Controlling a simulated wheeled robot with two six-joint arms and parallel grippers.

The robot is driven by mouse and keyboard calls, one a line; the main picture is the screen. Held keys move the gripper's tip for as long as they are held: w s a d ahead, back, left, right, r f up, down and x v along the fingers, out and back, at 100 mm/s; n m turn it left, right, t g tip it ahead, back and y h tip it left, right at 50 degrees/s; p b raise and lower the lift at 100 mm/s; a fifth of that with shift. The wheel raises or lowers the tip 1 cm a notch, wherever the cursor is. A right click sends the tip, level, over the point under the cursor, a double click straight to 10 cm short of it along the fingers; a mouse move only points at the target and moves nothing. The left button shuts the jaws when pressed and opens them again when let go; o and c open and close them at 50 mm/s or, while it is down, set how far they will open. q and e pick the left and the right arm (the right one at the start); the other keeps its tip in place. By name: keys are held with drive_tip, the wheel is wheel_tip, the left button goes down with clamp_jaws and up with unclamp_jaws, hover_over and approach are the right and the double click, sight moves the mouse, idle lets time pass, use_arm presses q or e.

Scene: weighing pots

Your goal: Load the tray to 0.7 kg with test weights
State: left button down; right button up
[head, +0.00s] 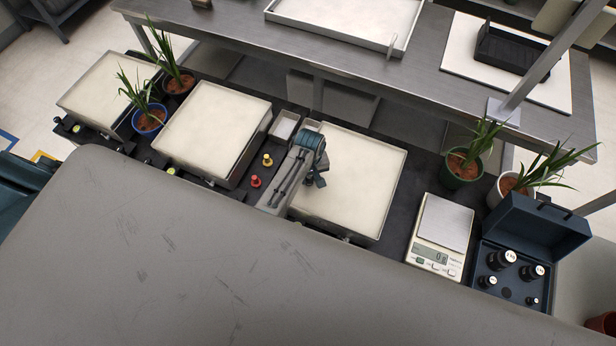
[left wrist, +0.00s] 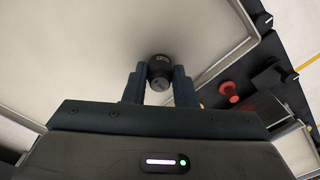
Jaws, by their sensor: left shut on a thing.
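My left gripper (head: 314,181) is over the left part of the right-hand cream tray (head: 365,185) in the head view. It is shut on a small black test weight (left wrist: 160,70), which shows between its fingers in the left wrist view. The tray surface lies behind the weight; I cannot tell whether the weight touches it. The open blue weight case (head: 538,225) at the right holds several black weights (head: 503,259), and one socket looks empty. The left and middle trays (head: 215,130) look bare. My right gripper is not in view.
A small digital scale (head: 445,222) stands between the right-hand tray and the case. Potted plants (head: 463,168) stand behind it and at the left. Red (head: 256,181) and yellow (head: 267,160) knobs sit beside my left gripper. A steel bench (head: 225,22) runs behind.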

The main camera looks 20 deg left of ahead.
use_arm(q)
drive_tip(key=shift+d+r, duration=0.1)
drive_tip(key=shift+r, duration=0.05)
drive_tip(key=c, duration=1.2)
unclamp_jaws()
wheel_tip(320, 180, up, 12)
drive_tip(key=shift+b, duration=0.6)
drive_tip(key=shift+s, duration=0.1)
